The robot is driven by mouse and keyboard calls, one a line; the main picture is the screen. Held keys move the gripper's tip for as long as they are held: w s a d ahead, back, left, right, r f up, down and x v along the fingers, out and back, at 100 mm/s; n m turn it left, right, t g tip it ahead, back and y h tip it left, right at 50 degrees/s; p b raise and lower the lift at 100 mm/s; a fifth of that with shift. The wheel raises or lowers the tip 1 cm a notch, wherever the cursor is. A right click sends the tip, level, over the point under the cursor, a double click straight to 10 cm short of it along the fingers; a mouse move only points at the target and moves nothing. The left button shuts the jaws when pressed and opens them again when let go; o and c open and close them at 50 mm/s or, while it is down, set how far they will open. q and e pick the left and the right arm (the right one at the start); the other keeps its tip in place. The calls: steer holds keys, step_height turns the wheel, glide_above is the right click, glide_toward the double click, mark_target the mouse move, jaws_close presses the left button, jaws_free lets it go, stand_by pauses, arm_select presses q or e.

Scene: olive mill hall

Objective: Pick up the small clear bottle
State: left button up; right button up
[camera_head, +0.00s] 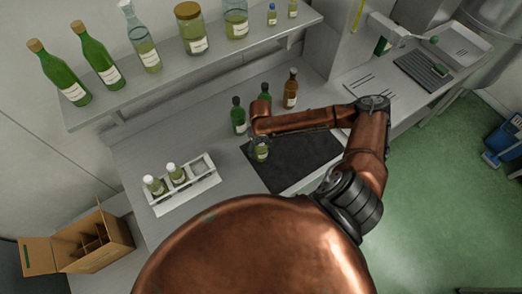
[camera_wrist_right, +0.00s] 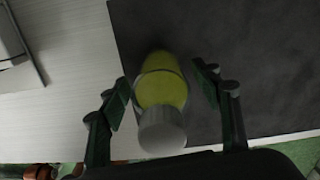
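The small clear bottle (camera_head: 261,154), holding yellow-green liquid, stands at the left part of a dark mat (camera_head: 292,165) on the bench. In the right wrist view the bottle (camera_wrist_right: 162,88) has a pale grey-white cap and lies between the two fingers of my right gripper (camera_wrist_right: 163,100). The fingers are spread to either side, with narrow gaps to the bottle. In the head view my right arm reaches in over the mat, and the right gripper is mostly hidden by the arm at the bottle. My left gripper is out of view.
A white rack (camera_head: 199,186) with two capped bottles stands left of the mat. Two green bottles (camera_head: 238,120) and a brown bottle (camera_head: 290,92) stand behind it. An open cardboard box (camera_head: 95,250) is at lower left. A shelf (camera_head: 180,72) with several bottles runs above.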

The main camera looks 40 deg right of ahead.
steer(key=c, duration=1.4)
steer(key=shift+r, duration=0.1)
